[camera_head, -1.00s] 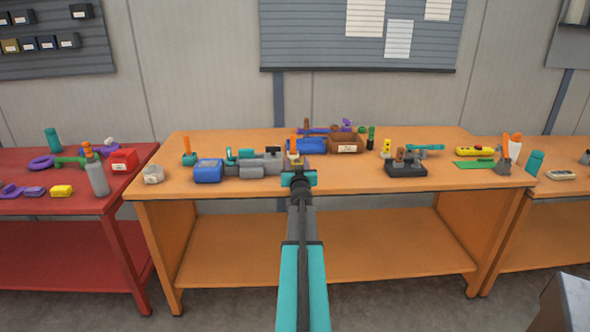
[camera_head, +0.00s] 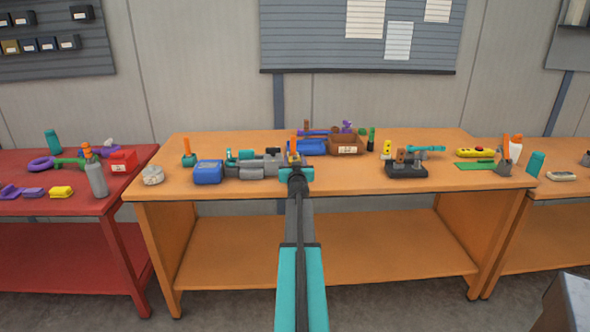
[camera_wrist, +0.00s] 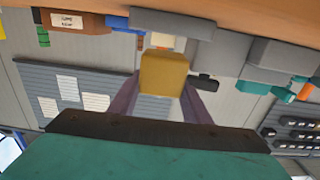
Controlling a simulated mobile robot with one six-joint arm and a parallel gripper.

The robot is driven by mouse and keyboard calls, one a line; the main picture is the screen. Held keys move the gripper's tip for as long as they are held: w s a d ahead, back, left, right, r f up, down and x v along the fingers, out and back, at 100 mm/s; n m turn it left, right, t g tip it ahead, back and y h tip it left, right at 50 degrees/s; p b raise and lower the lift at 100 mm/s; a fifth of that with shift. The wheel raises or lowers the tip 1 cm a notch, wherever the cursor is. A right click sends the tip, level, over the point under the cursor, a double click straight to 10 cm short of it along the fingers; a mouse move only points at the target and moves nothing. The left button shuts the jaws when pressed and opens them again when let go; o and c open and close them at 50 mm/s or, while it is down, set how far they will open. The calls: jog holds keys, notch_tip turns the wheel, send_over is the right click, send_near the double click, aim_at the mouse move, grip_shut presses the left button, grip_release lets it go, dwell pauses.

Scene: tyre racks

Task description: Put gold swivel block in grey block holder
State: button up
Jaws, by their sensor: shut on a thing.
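My gripper (camera_wrist: 162,105) is shut on the gold swivel block (camera_wrist: 163,73), which sits between its fingertips in the wrist view. In the head view my gripper (camera_head: 295,165) is over the front middle of the orange workbench, and the block is small and mostly hidden there. Several grey blocky pieces (camera_head: 262,165) stand just left of the gripper. They also show beyond the block in the wrist view (camera_wrist: 190,45), which looks upside down. I cannot tell which grey piece is the block holder, nor whether the gold block touches one.
A black stand (camera_head: 406,171) is at right. The front edge between gripper and stand is clear. A red table (camera_head: 60,215) stands at left.

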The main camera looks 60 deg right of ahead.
jog(key=shift+f+b, duration=1.4)
jog(key=shift+f, duration=0.35)
jog(key=shift+f, duration=0.15)
jog(key=o, duration=0.9)
jog(key=shift+r, duration=0.2)
jog(key=shift+p+v, duration=0.35)
jog(key=shift+v, duration=5.65)
